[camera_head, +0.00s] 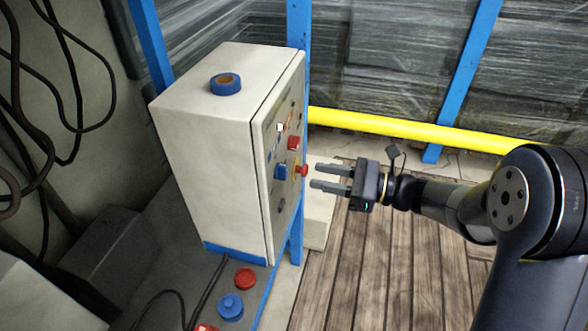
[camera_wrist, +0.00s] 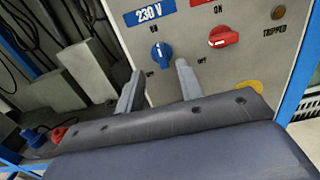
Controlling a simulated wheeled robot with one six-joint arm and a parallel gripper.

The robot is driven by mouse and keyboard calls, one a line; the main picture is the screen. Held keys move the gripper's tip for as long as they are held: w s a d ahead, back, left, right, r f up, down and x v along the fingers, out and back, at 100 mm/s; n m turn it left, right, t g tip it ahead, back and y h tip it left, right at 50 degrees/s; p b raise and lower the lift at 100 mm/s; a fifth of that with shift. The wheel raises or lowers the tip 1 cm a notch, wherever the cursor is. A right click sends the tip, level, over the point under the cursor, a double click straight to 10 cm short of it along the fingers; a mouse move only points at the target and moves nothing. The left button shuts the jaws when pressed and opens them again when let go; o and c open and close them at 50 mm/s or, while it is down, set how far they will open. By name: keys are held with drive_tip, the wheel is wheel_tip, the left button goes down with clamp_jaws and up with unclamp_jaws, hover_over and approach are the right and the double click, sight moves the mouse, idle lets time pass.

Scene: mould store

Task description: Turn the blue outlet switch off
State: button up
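The blue outlet switch (camera_wrist: 161,53) is a rotary knob under the blue 230 V label. ON is printed above it and OFF at its lower left. Its handle looks roughly upright, with a pale mark near the top, toward ON. In the head view the blue switch (camera_head: 281,172) is on the grey cabinet's front panel. My gripper (camera_head: 316,175) is open and empty, in front of the panel and to the right of the switch. In the wrist view my gripper (camera_wrist: 159,67) has its fingers apart, one on each side below the knob. Contact cannot be seen.
A red switch (camera_wrist: 223,37) sits right of the blue one. A red button (camera_head: 302,170) sticks out below the red switch. Tape (camera_head: 226,84) lies on the cabinet (camera_head: 205,160). Red and blue plugs (camera_head: 230,306) stand at its foot. Wooden floor (camera_head: 390,270) is open to the right.

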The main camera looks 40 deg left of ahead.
sight(286, 169)
drive_tip(key=x, duration=0.7)
drive_tip(key=shift+f, duration=0.1)
drive_tip(key=shift+c, duration=0.4)
clamp_jaws()
